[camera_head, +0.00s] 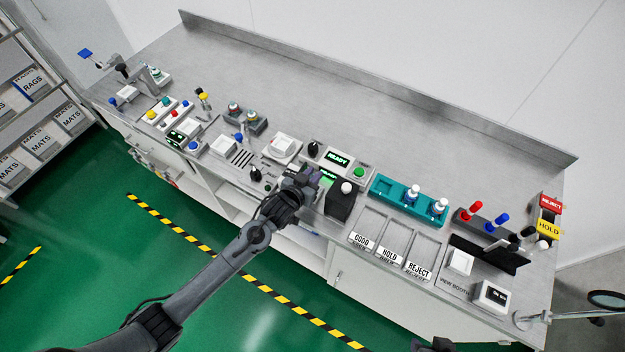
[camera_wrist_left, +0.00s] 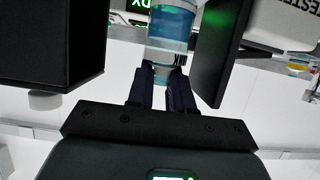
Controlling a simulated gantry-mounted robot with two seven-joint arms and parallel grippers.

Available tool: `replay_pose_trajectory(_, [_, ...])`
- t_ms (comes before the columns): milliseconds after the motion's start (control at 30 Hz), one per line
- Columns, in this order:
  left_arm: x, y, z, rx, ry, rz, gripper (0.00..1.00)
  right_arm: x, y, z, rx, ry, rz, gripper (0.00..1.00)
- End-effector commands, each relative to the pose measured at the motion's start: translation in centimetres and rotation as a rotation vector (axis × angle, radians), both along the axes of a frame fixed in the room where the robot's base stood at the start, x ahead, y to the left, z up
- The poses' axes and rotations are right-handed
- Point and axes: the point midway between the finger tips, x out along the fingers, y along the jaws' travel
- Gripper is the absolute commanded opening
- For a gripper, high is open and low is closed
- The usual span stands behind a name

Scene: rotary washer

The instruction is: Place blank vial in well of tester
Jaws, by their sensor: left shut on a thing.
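My left gripper (camera_head: 303,178) is at the front edge of the bench, just in front of the tester. The vial stands between a dark block on the left and a dark panel on the right. The tester (camera_head: 338,158) is a grey unit with a lit green READY display, a green button and a black knob. Its well is hidden or too small to make out. In the head view the gripper covers the held vial.
A black box (camera_head: 340,205) with a white knob stands close right of the gripper. A teal rack (camera_head: 385,186) with white-capped vials is further right, behind the GOOD, HOLD and REJECT trays (camera_head: 390,246). A white-topped unit (camera_head: 281,149) stands left of the tester. The bench behind is clear.

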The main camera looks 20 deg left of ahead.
Motion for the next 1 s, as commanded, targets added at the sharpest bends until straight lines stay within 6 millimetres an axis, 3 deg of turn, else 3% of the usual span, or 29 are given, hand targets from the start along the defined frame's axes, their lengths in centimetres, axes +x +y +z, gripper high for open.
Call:
replay_pose_trajectory(200, [0.0, 0.0, -2.4, -0.001, 0.0, 0.001, 0.0, 0.0, -0.1, -0.1, -0.003, 0.001, 0.002, 0.43])
replay_pose_trajectory(600, [0.0, 0.0, -2.8, -0.001, -0.001, 0.0, 0.0, 0.0, -0.1, -0.2, -0.003, 0.001, 0.002, 0.43])
replay_pose_trajectory(633, [0.0, 0.0, -2.8, -0.001, -0.001, 0.0, 0.25, 0.0, -0.1, -0.2, -0.003, 0.001, 0.002, 0.43])
replay_pose_trajectory(667, [0.0, 0.0, -2.8, -0.001, -0.001, 0.0, 0.3, 0.0, -0.1, -0.1, -0.003, 0.001, 0.002, 0.43])
replay_pose_trajectory(1000, [0.0, 0.0, -2.6, 0.0, -0.001, 0.0, 0.31, 0.0, 0.0, 0.0, -0.001, 0.0, 0.001, 0.43])
